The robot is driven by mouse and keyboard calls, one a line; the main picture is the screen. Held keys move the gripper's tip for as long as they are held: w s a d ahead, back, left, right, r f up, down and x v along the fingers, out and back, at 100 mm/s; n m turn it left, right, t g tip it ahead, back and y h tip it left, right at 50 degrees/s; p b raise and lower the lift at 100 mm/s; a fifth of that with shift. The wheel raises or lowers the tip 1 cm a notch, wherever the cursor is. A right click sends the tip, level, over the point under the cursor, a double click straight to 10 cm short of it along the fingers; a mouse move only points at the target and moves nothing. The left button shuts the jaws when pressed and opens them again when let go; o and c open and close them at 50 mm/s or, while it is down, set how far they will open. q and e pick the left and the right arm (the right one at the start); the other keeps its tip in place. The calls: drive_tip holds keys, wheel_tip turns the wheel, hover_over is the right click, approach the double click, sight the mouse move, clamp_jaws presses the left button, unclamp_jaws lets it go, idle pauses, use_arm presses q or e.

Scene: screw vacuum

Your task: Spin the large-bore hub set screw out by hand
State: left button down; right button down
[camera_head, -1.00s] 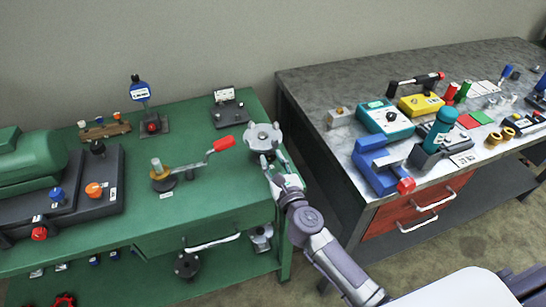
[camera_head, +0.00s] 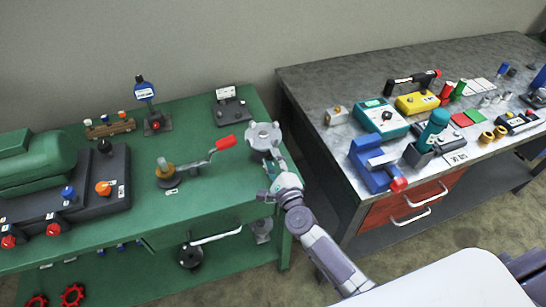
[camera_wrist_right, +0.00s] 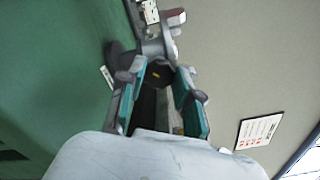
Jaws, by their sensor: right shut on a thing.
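The grey lobed hub (camera_head: 263,138) stands on a dark base near the right end of the green bench. It also shows beyond the fingers in the right wrist view (camera_wrist_right: 158,46). My right gripper (camera_head: 273,162) is at the near side of the hub. In the right wrist view its two teal-padded fingers (camera_wrist_right: 160,82) flank a dark part with a small yellow mark, which I take to be the set screw (camera_wrist_right: 156,75). The gripper is shut on it. The screw is too small and hidden to make out in the head view. My left gripper is out of view.
A red-handled crank (camera_head: 215,147) stands left of the hub on the green bench (camera_head: 220,185). A small black device (camera_head: 231,107) stands behind. A gap separates this bench from the grey bench (camera_head: 330,83), which carries a blue vise (camera_head: 372,165) and several tools.

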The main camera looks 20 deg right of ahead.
drive_tip(key=n+p, duration=0.1)
drive_tip(key=n, duration=0.3)
drive_tip(key=shift+r+n, duration=0.1)
drive_tip(key=shift+n, duration=0.2)
drive_tip(key=n+p, duration=0.1)
drive_tip(key=n, duration=0.2)
drive_tip(key=shift+n+p, duration=0.4)
drive_tip(key=n+p, duration=0.1)
drive_tip(key=n, duration=0.3)
drive_tip(key=shift+n+p, duration=0.5)
drive_tip(key=shift+n, duration=1.2)
drive_tip(key=c, duration=0.8)
unclamp_jaws()
drive_tip(key=shift+f, duration=0.2)
drive_tip(key=shift+s, duration=0.1)
